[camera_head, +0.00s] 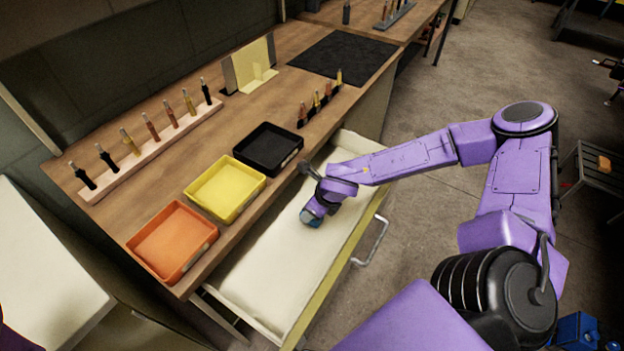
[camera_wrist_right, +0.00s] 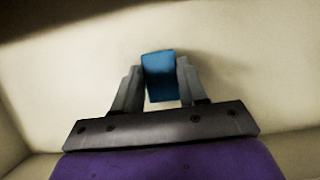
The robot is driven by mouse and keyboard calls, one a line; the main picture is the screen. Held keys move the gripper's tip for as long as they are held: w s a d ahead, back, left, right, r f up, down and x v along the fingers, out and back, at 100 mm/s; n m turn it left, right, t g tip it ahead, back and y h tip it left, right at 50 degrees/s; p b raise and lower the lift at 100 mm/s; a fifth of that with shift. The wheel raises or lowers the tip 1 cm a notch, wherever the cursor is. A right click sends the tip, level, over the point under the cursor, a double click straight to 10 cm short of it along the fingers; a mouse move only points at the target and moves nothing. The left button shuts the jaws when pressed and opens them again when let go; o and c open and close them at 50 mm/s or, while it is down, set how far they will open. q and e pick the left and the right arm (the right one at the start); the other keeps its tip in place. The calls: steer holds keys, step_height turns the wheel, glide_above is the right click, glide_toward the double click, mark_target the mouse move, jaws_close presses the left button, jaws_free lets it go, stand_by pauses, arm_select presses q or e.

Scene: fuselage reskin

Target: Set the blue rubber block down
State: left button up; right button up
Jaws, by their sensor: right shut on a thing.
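The blue rubber block (camera_wrist_right: 159,75) is between the two fingers of my right gripper (camera_wrist_right: 154,82) in the right wrist view, and the fingers are shut on it. In the head view the right gripper (camera_head: 313,214) points down inside the open drawer (camera_head: 262,262), and a bit of blue shows at its tip. The pale drawer floor lies behind the block in the wrist view. I cannot tell whether the block touches the floor. My left gripper is not in view.
Orange (camera_head: 172,241), yellow (camera_head: 224,188) and black (camera_head: 268,149) trays stand along the bench edge beside the drawer. A rack with several tools (camera_head: 152,150) stands behind them. The drawer's front wall and handle (camera_head: 372,241) face the aisle. Most of the drawer floor is bare.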

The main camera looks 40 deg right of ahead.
steer(key=o, duration=1)
steer(key=p+v, duration=0.3)
steer(key=v, duration=0.9)
steer(key=shift+s+p, duration=0.1)
steer(key=shift+p, duration=0.25)
